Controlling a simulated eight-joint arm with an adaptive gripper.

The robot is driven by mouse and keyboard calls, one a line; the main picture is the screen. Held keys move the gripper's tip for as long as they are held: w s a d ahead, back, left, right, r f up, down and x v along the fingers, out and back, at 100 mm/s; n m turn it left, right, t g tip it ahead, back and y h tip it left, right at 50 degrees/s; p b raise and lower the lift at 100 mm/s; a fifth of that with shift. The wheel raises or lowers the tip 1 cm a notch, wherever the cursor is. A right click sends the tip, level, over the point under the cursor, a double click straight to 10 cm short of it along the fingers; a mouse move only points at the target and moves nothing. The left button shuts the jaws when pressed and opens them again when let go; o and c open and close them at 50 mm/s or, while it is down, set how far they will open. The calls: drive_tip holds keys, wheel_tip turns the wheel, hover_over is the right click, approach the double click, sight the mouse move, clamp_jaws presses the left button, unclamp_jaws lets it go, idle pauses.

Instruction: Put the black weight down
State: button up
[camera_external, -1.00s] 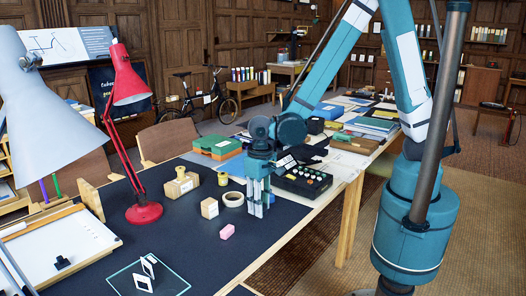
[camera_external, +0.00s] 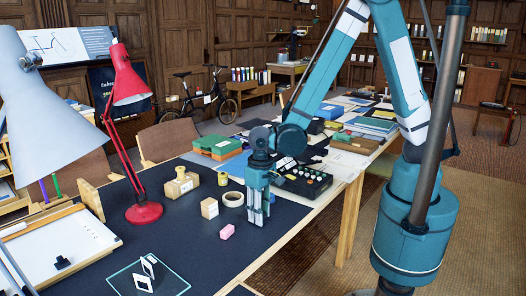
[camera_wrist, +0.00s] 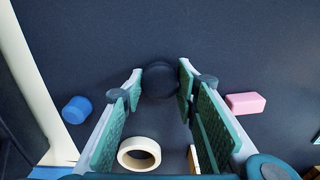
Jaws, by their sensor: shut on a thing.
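The black weight (camera_wrist: 160,80) is a dark round piece between my fingertips in the wrist view. My gripper (camera_wrist: 160,84) is shut on it, with a green-padded finger on either side. In the external view my gripper (camera_external: 258,222) points down, low over the dark mat (camera_external: 190,225), near the table's front edge. The weight cannot be made out there against the dark fingers and mat. I cannot tell whether it touches the mat.
A cream tape roll (camera_external: 232,199) and a wooden block (camera_external: 209,208) stand left of my gripper. A pink block (camera_external: 227,231) lies in front of them. A black button box (camera_external: 303,181) is behind to the right.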

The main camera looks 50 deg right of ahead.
drive_tip(key=shift+f, duration=0.1)
drive_tip(key=o, duration=1.2)
drive_tip(key=shift+c, duration=0.2)
wheel_tip(320, 180, up, 12)
drive_tip(key=p, duration=0.2)
drive_tip(key=shift+p, duration=0.3)
idle(0.5)
